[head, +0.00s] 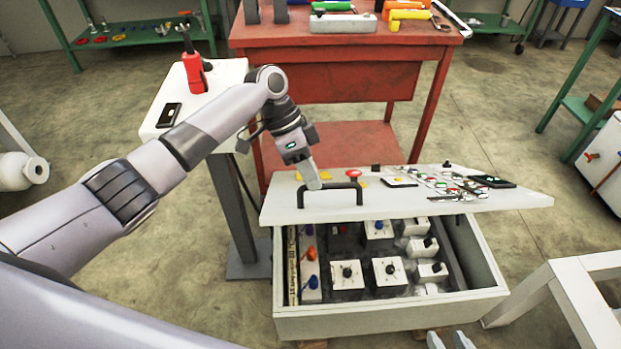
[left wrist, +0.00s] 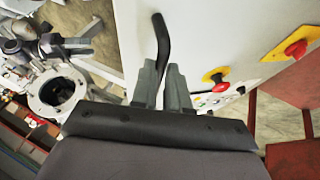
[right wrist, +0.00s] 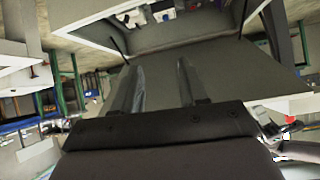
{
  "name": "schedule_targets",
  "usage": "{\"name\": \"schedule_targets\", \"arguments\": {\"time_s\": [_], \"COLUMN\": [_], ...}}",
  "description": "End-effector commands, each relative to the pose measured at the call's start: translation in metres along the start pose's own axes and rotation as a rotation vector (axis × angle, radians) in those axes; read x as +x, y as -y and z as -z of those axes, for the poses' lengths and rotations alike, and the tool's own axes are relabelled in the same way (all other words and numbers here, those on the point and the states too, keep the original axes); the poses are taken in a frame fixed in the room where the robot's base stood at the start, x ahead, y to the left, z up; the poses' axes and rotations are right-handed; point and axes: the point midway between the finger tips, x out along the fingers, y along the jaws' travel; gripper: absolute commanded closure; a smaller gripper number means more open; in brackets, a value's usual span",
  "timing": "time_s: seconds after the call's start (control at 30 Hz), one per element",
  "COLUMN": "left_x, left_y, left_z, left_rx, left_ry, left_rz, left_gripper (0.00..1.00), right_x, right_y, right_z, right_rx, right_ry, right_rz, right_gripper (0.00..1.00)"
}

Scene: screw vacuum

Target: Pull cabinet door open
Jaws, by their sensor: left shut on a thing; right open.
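The cabinet door (head: 420,195) is a pale panel with buttons, switches and a black bar handle (head: 345,190). It stands open above the cabinet body (head: 390,320), whose inside shows several boxes with knobs. In the left wrist view the handle (left wrist: 162,35) rises from between the fingertips (left wrist: 162,78), beside the door face (left wrist: 210,35). My right gripper (head: 449,341) is open and empty, low in front of the cabinet. In the right wrist view its fingers (right wrist: 160,78) are spread before the cabinet (right wrist: 230,65).
A red workbench (head: 330,88) with tools stands behind the cabinet. A white pedestal (head: 225,80) with a red tool is behind my left arm. A white frame (head: 570,290) stands close on the right. Open floor (head: 500,120) lies behind right.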

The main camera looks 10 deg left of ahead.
Motion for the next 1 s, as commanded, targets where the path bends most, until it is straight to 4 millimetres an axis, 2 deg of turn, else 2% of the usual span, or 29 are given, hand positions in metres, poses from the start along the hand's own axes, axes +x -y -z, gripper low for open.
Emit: {"name": "schedule_targets", "arguments": {"time_s": [0.03,0.27,0.3,0.4,0.63,0.73,0.87,1.0], "left_x": [0.002,0.003,0.003,0.003,0.004,0.004,0.005,0.005], "left_y": [0.012,0.012,0.012,0.012,0.011,0.011,0.011,0.011], "left_z": [-0.006,-0.007,-0.007,-0.007,-0.008,-0.008,-0.008,-0.008], "left_rx": [-0.014,-0.015,-0.015,-0.015,-0.016,-0.016,-0.016,-0.016], "left_ry": [0.0,0.002,0.003,0.003,0.005,0.005,0.005,0.006], "left_rz": [0.04,0.039,0.039,0.038,0.037,0.037,0.037,0.036], "left_gripper": [1.0,1.0,1.0,1.0,1.0,1.0,1.0,1.0], "right_x": [0.001,0.001,0.001,0.001,0.002,0.004,0.009,0.015], "right_y": [0.0,0.0,0.0,0.0,-0.002,-0.007,-0.02,-0.039], "right_z": [-0.001,-0.001,-0.001,-0.001,0.003,0.005,0.013,0.026], "right_rx": [0.0,0.0,0.0,0.0,-0.014,-0.072,-0.248,-0.529], "right_ry": [0.0,0.0,0.0,0.0,-0.01,-0.028,-0.078,-0.147], "right_rz": [0.0,0.0,0.0,0.0,-0.004,-0.017,-0.061,-0.139], "right_gripper": [0.57,0.57,0.7,1.0,1.0,1.0,1.0,1.0]}}
